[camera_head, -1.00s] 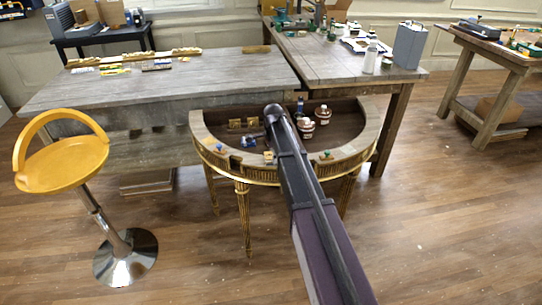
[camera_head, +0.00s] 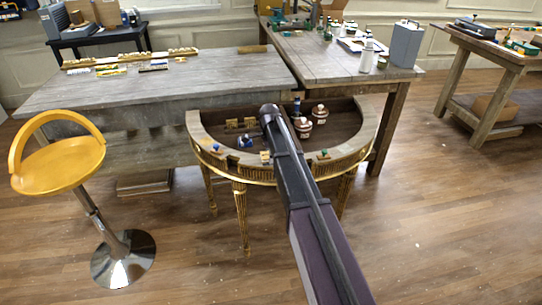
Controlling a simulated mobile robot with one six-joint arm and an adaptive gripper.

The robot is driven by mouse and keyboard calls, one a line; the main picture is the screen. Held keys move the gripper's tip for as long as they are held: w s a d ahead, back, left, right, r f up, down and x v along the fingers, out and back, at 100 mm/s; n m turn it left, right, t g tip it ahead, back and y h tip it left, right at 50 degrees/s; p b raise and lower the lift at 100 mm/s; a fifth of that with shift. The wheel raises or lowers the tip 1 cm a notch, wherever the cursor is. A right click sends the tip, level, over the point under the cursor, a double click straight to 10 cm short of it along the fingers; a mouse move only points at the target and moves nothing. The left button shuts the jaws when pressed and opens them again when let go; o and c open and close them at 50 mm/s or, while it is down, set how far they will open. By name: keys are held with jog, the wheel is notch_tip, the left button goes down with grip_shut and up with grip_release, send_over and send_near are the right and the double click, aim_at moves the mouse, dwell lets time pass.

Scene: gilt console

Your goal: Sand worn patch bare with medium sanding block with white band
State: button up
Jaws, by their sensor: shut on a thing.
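The half-round gilt console (camera_head: 203,137) stands in the middle on gilt legs, its dark recessed top facing me. My dark arm crosses it from the lower right, and its far end is over the middle of the top. My gripper is hidden behind this arm, and so is anything at its fingers. Small tan blocks lie on the console, two at the back left (camera_head: 250,122) and one at the front (camera_head: 265,158). Their bands and grits are too small to tell. I cannot make out the worn patch or pick out the white-banded medium block.
Two brown jars with white lids (camera_head: 319,114) stand right of my arm, a dark bottle (camera_head: 296,107) behind. A small blue item (camera_head: 245,141) lies left of it. A grey workbench (camera_head: 180,80) closes off the back. A yellow stool (camera_head: 58,166) stands left. The front floor is clear.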

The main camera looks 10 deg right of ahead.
jog(key=shift+w+a, duration=0.15)
jog(key=shift+a, duration=0.15)
jog(key=shift+r, duration=0.1)
jog(key=shift+r+p, duration=2.95)
jog(key=shift+p, duration=0.15)
jog(key=shift+r+p, duration=1.5)
jog(key=shift+r, duration=0.05)
jog(key=shift+f, duration=0.15)
jog(key=shift+d+f+b, duration=0.5)
jog(key=shift+f+b, duration=0.1)
jog(key=shift+b, duration=0.15)
jog(key=shift+d+f, duration=0.1)
